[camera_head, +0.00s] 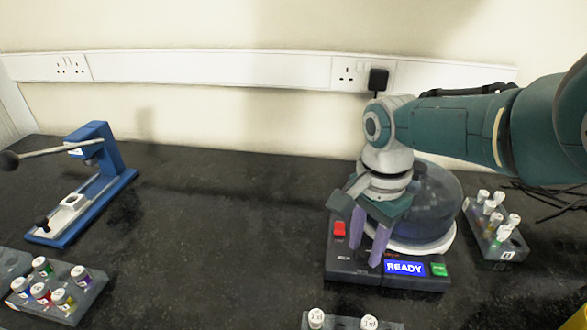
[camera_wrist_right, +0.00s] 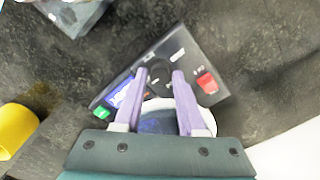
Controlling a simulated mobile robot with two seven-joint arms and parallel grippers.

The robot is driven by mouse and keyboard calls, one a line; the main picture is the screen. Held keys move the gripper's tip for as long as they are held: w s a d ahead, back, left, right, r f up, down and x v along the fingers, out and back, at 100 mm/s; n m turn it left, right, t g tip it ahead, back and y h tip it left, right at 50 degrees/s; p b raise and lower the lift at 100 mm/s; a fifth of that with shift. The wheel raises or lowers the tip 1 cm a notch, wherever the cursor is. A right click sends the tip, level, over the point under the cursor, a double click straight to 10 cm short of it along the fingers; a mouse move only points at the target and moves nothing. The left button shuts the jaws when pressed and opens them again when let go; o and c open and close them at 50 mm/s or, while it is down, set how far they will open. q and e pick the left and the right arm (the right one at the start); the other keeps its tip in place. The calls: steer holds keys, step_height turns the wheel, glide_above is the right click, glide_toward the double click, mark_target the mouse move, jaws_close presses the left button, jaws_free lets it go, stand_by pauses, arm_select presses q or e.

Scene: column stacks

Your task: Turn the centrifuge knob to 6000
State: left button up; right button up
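The centrifuge (camera_head: 437,201) stands on the bench at the right, with a dark round lid and a black front panel. Its panel has a red switch (camera_head: 339,229), a blue display reading READY (camera_head: 404,268) and a green button (camera_head: 439,269). My right gripper (camera_head: 368,250) points down over the panel, between the red switch and the display. In the right wrist view, its purple fingers (camera_wrist_right: 161,72) are apart, with the dark round knob (camera_wrist_right: 158,75) between or just beyond their tips; contact cannot be told. The knob is hidden in the head view. My left gripper is not in view.
A blue press (camera_head: 95,190) with a lever stands at the left. Racks of capped vials stand at front left (camera_head: 82,303), front centre (camera_head: 346,322) and right (camera_head: 502,249) of the centrifuge. The middle of the bench (camera_head: 220,230) is clear.

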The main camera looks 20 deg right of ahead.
mark_target(364, 251)
steer(key=o, duration=0.3)
step_height(364, 251, up, 10)
steer(key=p, duration=0.8)
steer(key=shift+f, duration=0.1)
